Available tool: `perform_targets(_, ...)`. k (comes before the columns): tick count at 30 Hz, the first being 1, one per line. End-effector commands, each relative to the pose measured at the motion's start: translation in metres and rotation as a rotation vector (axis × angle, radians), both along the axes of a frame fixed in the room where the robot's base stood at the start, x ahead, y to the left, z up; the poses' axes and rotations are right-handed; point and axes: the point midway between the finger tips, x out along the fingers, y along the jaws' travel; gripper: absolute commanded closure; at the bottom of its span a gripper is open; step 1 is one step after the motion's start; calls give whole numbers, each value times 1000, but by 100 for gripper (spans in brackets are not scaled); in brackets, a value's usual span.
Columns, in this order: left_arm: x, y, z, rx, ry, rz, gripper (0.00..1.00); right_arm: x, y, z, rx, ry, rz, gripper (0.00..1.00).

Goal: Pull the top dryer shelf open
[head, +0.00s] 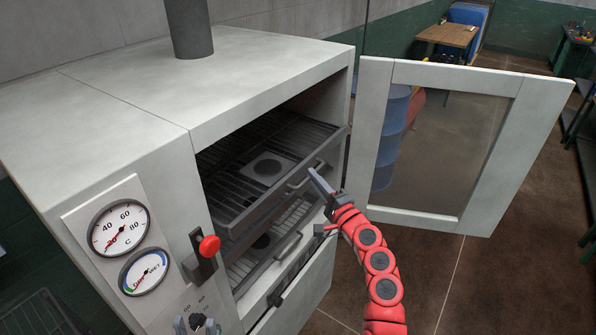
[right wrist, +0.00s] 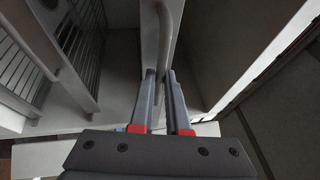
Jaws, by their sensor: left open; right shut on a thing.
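The dryer (head: 120,105) is a pale cabinet with its glass door swung open to the right. The top dryer shelf (head: 235,185) is a dark wire tray with a grey front bar and a handle (head: 296,186). My right gripper (head: 316,178) reaches in from the right and is shut on that handle. In the right wrist view the handle's tube (right wrist: 168,45) runs up from between the two close fingers (right wrist: 160,95). The fingers partly hide the grip. My left gripper is not in view.
A lower shelf (head: 262,262) with its own handle sits below. The open door (head: 375,130) stands right of my arm. A red-knobbed lever (head: 208,247) and two gauges (head: 118,228) are on the dryer's front left. Brown floor (head: 440,280) lies clear at right.

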Motion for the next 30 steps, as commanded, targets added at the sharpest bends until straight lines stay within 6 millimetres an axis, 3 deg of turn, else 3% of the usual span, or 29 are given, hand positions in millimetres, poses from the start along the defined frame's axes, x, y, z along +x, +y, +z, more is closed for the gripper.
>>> perform_targets(1, 0, 0, 0, 0, 0, 0, 50, -9, -17, -1, 0, 0, -10, 100)
perform_targets(6, 0, 0, -9, 0, 0, 0, 50, -41, -61, -4, 2, 1, -12, 100)
perform_targets(15, 0, 0, -29, 0, 0, 0, 50, -88, -125, -4, 1, -1, -10, 100)
perform_targets(21, 0, 0, -36, 0, 0, 0, 50, -106, -148, -3, 2, 2, -6, 100)
perform_targets(30, 0, 0, -37, 0, 0, 0, 50, -113, -157, -1, -1, 2, -1, 100)
